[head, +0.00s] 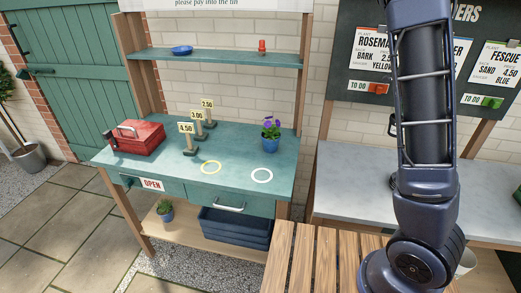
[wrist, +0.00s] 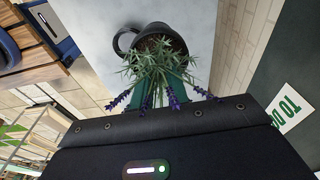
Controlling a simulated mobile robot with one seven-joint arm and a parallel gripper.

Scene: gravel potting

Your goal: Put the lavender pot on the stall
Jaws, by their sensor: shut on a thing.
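In the wrist view a lavender plant with purple flower spikes grows in a dark grey pot (wrist: 172,42) with a handle-like loop on its left side. My gripper (wrist: 152,84) is shut on this pot; the foliage covers much of the contact. A pale grey surface lies behind the pot; I cannot tell whether they touch.
On the stall stand a red cash tin (head: 137,138), several price tags (head: 190,138) and a purple-flowered pot (head: 271,134) behind the white ring (head: 262,175). A grey bench (head: 350,190) and a slatted wooden table (head: 310,262) stand to the right.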

